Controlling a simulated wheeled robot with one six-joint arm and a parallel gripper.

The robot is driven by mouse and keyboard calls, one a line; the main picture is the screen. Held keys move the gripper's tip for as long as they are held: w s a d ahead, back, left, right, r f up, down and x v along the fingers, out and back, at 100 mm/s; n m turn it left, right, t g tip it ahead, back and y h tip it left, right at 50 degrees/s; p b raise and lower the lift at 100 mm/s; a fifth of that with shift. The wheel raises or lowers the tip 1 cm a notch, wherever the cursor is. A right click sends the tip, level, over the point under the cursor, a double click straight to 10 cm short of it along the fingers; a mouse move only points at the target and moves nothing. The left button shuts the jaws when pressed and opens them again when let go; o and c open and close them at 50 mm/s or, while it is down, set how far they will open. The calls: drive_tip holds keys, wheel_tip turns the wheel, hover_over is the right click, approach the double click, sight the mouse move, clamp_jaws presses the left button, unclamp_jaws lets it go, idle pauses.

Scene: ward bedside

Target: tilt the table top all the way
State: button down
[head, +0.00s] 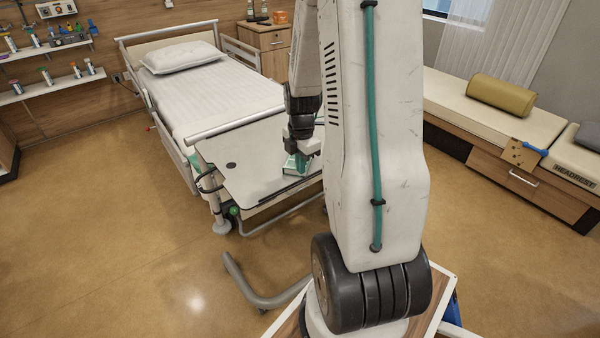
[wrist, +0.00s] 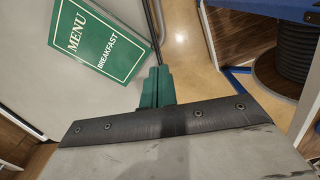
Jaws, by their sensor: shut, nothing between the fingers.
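The table top (head: 245,155) is a light grey panel with a dark front edge and a small round dark spot, standing across the foot of the bed in the head view. It looks about level, though its exact tilt is hard to judge. My gripper (head: 303,165) is over its right front part. In the wrist view the green fingers (wrist: 157,82) are shut and empty, close to the dark table edge; whether they touch it I cannot tell. A green breakfast menu card (wrist: 100,40) lies on the table top beside the fingers. My arm hides the table's right end in the head view.
The bed (head: 215,90) stands behind the table. The table's curved foot (head: 262,298) reaches forward over the floor. A bench (head: 480,115) with a bolster (head: 500,95) is at the right, and shelves (head: 45,90) hang at the left. The floor at front left is clear.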

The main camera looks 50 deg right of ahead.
sight(302, 178)
drive_tip(key=shift+f, duration=1.5)
drive_tip(key=shift+f, duration=0.1)
drive_tip(key=shift+s+f, duration=0.2)
drive_tip(key=shift+f, duration=0.75)
wheel_tip(302, 178, down, 9)
drive_tip(key=w, duration=0.1)
drive_tip(key=shift+r, duration=0.2)
drive_tip(key=shift+d, duration=0.1)
